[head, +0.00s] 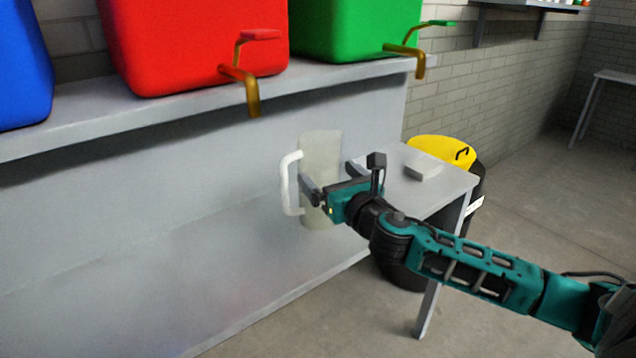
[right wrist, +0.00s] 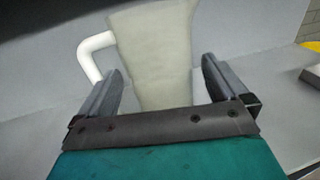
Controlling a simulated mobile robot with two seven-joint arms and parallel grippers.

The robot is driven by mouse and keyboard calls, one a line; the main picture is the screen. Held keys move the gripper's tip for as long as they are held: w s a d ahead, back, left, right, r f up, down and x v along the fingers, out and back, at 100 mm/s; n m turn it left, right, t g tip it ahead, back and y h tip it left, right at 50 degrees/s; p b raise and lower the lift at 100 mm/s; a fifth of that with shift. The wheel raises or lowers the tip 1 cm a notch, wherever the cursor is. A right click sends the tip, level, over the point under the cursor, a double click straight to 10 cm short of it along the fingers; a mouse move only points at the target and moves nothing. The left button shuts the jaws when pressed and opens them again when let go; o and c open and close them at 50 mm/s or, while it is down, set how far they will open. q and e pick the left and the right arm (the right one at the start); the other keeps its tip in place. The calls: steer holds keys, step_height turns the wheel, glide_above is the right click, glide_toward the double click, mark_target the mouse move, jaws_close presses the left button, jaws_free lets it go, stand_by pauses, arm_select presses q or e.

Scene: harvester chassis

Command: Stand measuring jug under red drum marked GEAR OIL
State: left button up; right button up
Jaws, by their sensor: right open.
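The measuring jug (head: 321,150) is pale, translucent and upright, with a white handle on its left, in front of the grey bench front. It is below and to the right of the red drum's tap. I cannot tell what its base rests on. My right gripper (head: 332,180) is open, with its fingers at either side of the jug; the right wrist view shows the jug (right wrist: 158,50) between the fingers, the handle outside the left one. The red drum (head: 195,40) sits on the shelf with a brass tap (head: 252,95) at its front; no marking is readable. My left gripper is out of view.
A blue drum (head: 20,70) and a green drum (head: 350,25) flank the red one on the grey shelf (head: 150,108). A small table (head: 445,180) with a grey block (head: 423,167) stands right of the jug. A yellow-lidded dark bin (head: 435,150) is behind it.

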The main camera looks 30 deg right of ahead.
steer(key=shift+w+d+f, duration=0.1)
steer(key=shift+w, duration=1.2)
steer(key=shift+w+d, duration=0.1)
steer(key=shift+w, duration=1.2)
steer(key=c, duration=0.8)
